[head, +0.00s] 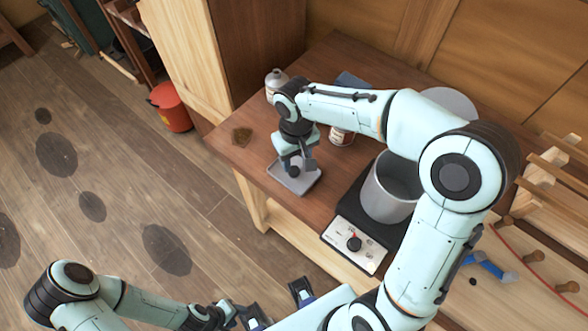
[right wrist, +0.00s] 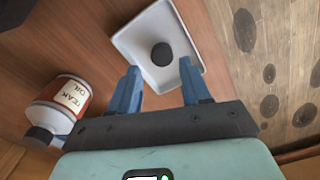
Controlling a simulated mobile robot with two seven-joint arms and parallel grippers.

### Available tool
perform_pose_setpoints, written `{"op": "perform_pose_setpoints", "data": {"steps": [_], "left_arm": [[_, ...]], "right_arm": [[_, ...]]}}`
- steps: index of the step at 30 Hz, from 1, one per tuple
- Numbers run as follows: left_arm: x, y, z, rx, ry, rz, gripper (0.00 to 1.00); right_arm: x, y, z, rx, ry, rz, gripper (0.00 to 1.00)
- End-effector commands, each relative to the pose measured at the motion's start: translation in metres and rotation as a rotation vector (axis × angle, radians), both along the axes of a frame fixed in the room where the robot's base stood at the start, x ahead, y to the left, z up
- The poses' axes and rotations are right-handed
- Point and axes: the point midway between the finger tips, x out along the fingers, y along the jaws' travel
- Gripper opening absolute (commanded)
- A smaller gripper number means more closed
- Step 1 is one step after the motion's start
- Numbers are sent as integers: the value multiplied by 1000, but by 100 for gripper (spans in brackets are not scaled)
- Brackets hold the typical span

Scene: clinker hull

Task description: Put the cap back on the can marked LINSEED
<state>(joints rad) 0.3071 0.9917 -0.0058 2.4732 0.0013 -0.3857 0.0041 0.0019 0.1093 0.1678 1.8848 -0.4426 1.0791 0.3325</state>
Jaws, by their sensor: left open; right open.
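A black round cap (right wrist: 162,54) lies in a shallow pale tray (right wrist: 143,28); the tray also shows in the head view (head: 308,186). My right gripper (head: 294,172) is above the tray, its open blue fingers (right wrist: 158,88) pointing toward the cap with nothing between them. A pale can (head: 276,80) stands at the table's back left; its label cannot be read and my arm partly covers it. Another can (right wrist: 62,100) reads TEAK OIL and wears a dark cap; it shows beyond my right arm (head: 342,136). My left gripper (head: 275,303) is open and empty at the bottom.
A grey pot (head: 380,197) stands on a hotplate with a dial (head: 352,243), right of the tray. A red bucket (head: 171,107) stands on the floor. A wooden rack (head: 550,185) is at the right.

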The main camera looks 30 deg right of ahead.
Motion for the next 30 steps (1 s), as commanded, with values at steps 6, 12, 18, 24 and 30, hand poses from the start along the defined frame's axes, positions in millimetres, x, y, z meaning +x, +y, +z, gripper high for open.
{"op": "perform_pose_setpoints", "data": {"steps": [6, 12, 18, 24, 30], "left_arm": [[-1, 0, -3, 1, 2, 0, 43], [-2, 0, -4, 0, 2, 0, 43], [-2, 0, -4, 0, 2, 0, 43], [-2, 0, -4, 0, 2, 0, 43], [-2, 0, -4, 0, 2, 0, 43]], "right_arm": [[-2, 2, -35, 0, 5, 1, 47], [-1, 2, -46, 1, 2, -1, 47], [-1, 2, -46, 1, 1, 0, 47], [-1, 2, -45, 1, 1, 0, 8], [-1, 2, -45, 1, 1, 0, 5]]}}
